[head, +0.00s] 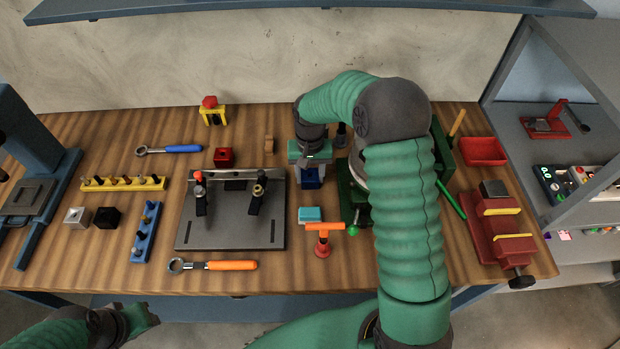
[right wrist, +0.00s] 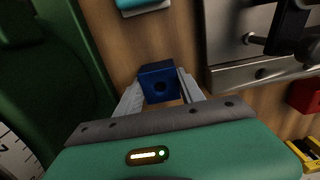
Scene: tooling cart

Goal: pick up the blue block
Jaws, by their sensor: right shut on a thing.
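The blue block (head: 311,180) is a small dark blue cube with a round hole in its face, at the middle of the wooden bench. My right gripper (head: 310,173) reaches down over it from above. In the right wrist view the blue block (right wrist: 157,80) sits between the two pale fingers of my right gripper (right wrist: 160,88), which is shut on it. I cannot tell whether the block is clear of the bench top. My left gripper (head: 140,318) is at the lower left, in front of the bench and far from the block; its jaws are unclear.
A grey fixture plate (head: 230,235) with clamps lies left of the block. A light blue block (head: 310,214) and an orange-handled red tool (head: 322,243) stand nearer the front. A green machine (head: 353,197) is close on the right. A dark red block (head: 224,157) lies left.

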